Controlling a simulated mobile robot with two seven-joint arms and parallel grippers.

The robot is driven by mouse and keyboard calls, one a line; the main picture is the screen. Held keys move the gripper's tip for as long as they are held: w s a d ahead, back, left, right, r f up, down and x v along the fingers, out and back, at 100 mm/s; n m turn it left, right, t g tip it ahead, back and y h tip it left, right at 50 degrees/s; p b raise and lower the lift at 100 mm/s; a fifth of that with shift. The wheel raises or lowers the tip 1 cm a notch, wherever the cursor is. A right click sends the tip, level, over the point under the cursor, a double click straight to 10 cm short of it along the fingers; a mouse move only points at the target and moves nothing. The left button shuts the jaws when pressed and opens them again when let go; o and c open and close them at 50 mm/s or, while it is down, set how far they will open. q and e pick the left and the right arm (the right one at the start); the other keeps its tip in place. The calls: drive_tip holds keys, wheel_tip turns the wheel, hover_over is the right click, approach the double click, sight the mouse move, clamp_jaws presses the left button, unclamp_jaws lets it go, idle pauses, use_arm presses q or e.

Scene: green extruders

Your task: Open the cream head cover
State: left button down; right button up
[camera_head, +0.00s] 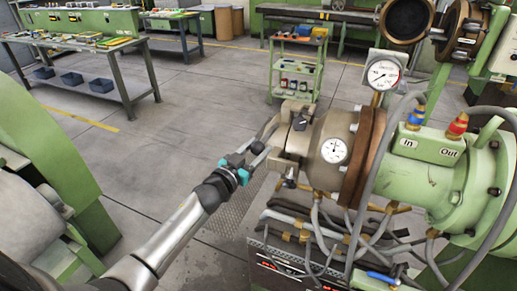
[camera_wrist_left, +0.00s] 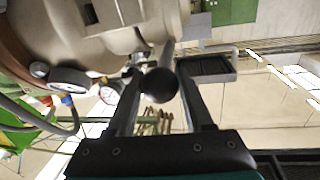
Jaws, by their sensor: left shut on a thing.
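The cream head cover (camera_head: 311,150) is a rounded beige housing on the end of the green extruder barrel, with a dial on its side. It fills the upper left of the left wrist view (camera_wrist_left: 120,38). A handle with a black ball knob (camera_wrist_left: 160,85) sticks out from it. My left gripper (camera_head: 266,146) reaches in from the left, at the cover's left end. In the left wrist view its two fingers (camera_wrist_left: 161,78) lie on either side of the knob, shut on it. The exact contact is partly hidden. My right gripper is not in view.
A pressure gauge (camera_head: 383,74) stands above the brown collar (camera_head: 361,160). Hoses and cables (camera_head: 330,235) hang below the barrel. A green trolley (camera_head: 299,67) stands behind, and a workbench (camera_head: 112,58) at the back left. The floor between is clear.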

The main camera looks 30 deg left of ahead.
use_arm(q)
drive_tip(key=a+f+n+t+b, duration=0.1)
drive_tip(key=a+f+n+b, duration=0.8)
drive_tip(key=a, duration=0.2)
wheel_tip(320, 180, down, 13)
drive_tip(key=a+n+t+y+b, duration=0.1)
drive_tip(key=a+n+y+b, duration=0.1)
drive_tip(key=n+b, duration=0.8)
drive_tip(key=shift+s+a+y+b, duration=0.3)
drive_tip(key=shift+s+y+b, duration=0.1)
drive_tip(key=shift+b, duration=0.85)
drive_tip(key=c, duration=0.6)
unclamp_jaws()
drive_tip(key=o, duration=0.3)
drive_tip(key=shift+f, duration=0.1)
